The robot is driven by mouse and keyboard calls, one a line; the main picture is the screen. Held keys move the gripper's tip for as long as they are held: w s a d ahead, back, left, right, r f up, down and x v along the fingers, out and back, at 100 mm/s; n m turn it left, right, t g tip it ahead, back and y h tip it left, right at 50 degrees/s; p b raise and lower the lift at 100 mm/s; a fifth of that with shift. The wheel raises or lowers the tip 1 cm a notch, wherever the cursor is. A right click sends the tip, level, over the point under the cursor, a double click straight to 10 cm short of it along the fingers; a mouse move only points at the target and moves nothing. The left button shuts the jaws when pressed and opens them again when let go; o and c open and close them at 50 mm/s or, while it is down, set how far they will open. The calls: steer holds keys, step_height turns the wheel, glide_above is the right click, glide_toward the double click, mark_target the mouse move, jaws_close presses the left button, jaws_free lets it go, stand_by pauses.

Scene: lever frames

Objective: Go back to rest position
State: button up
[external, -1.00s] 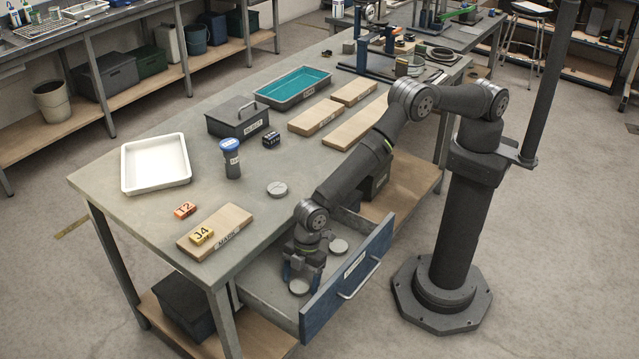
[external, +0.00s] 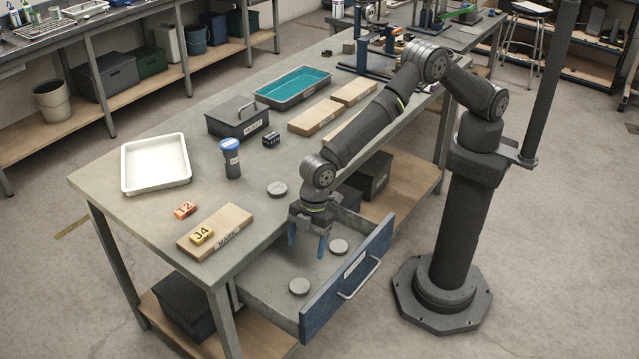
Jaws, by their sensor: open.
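My gripper (external: 307,245) hangs fingers down above the open drawer (external: 262,287) under the table's front edge. Its two blue fingers are apart with nothing between them. Two grey discs lie in the drawer: one disc (external: 299,286) nearer the front left and another disc (external: 338,247) to the right of my gripper. My arm reaches over the table's right side from its pedestal.
On the table (external: 118,205) are a white tray (external: 157,163), a blue-capped jar (external: 231,158), a third disc (external: 277,189), a wooden board (external: 232,226) with a J4 block (external: 202,236), a T2 block (external: 185,210), a dark lidded box (external: 237,117) and a teal tray (external: 293,87).

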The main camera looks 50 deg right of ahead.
mark_target(300, 285)
steer(key=x, duration=1.2)
steer(key=shift+d+f, duration=0.1)
steer(key=shift+f, duration=0.05)
step_height(300, 285, up, 2)
steer(key=shift+r, duration=0.55)
steer(key=shift+f, duration=0.1)
